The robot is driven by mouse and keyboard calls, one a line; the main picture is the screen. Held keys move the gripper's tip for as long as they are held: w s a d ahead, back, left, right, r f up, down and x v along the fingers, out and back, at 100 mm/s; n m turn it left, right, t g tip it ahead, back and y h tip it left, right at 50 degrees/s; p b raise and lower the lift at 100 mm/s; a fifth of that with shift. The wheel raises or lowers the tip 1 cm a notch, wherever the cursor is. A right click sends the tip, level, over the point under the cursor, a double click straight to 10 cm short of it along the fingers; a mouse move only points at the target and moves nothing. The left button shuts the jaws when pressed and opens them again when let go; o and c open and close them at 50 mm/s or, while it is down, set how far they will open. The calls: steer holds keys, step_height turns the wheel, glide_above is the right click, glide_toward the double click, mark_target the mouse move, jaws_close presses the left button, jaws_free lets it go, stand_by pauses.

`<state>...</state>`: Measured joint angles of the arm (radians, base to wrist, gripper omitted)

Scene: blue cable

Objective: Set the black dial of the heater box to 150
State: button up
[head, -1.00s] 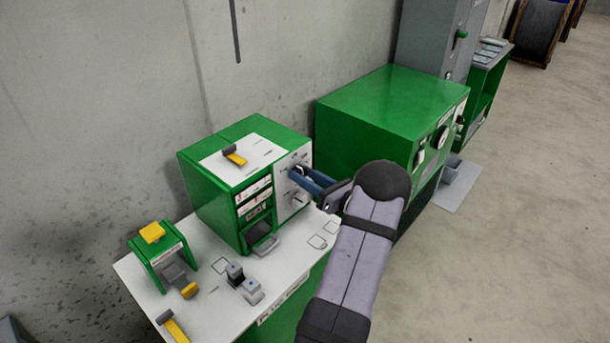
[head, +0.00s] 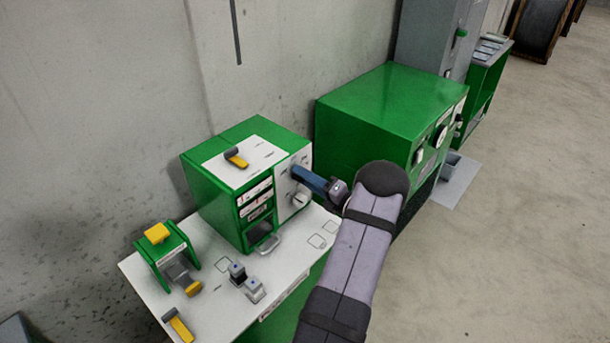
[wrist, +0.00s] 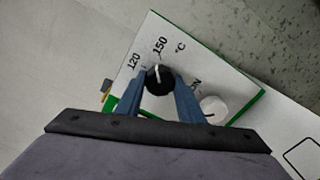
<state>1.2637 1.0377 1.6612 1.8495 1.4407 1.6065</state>
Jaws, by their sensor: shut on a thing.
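The heater box (head: 217,200) is a green box with a white top and a white control face, standing on the white-topped bench. My gripper (head: 297,172) reaches its control face from the right. In the wrist view the black dial (wrist: 158,80) sits between the two blue fingers of my gripper (wrist: 159,74), which are shut on its sides. The dial's white line points up at the 150 mark (wrist: 160,46). The 120 mark (wrist: 133,62) is left of that line. In the head view the fingers hide the dial.
A white knob (wrist: 213,108) sits close to the right finger; it also shows in the head view (head: 300,199). A yellow-handled lever (head: 236,157) is on the box top. A green press-like device (head: 165,255) and small grey blocks (head: 245,283) stand on the bench (head: 215,318).

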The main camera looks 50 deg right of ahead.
steer(key=shift+m+p, duration=0.35)
steer(key=shift+m, duration=0.95)
steer(key=o, duration=1.1)
steer(key=shift+c, duration=0.2)
steer(key=shift+s, duration=0.1)
steer(key=s+b, duration=0.2)
steer(key=s, duration=0.5)
steer(key=shift+b, duration=0.4)
steer(key=shift+s, duration=0.1)
